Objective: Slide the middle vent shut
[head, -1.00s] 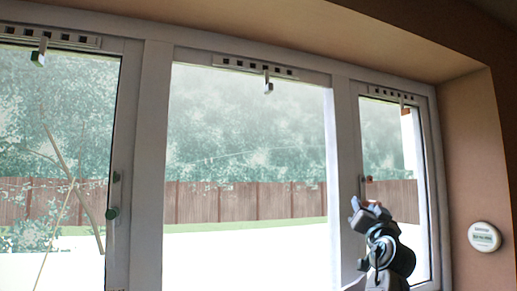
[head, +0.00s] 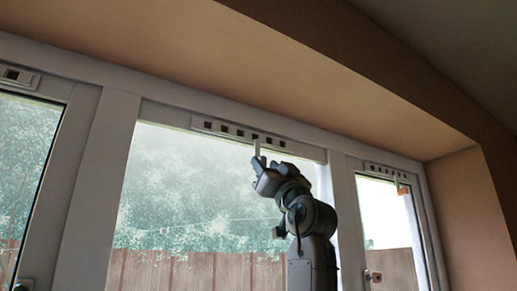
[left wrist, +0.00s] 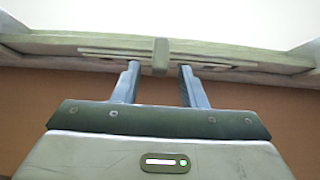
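The middle vent (head: 229,130) is a pale strip with several dark slots showing, along the top of the middle window. Its small tab (head: 256,146) hangs down from the strip. My left gripper (head: 262,165) is raised just under the vent, at the tab. In the left wrist view, my left gripper (left wrist: 159,70) is open, its two blue-grey fingers apart. The tab (left wrist: 161,56) stands between the fingertips, with a gap on both sides. The vent (left wrist: 105,53) runs behind it. My right gripper is not in view.
Another vent (head: 380,171) with a tab tops the right window, and part of a left vent (head: 14,75) shows. The sloping plaster reveal (head: 250,70) lies close above the frame. The window glass is just behind my arm.

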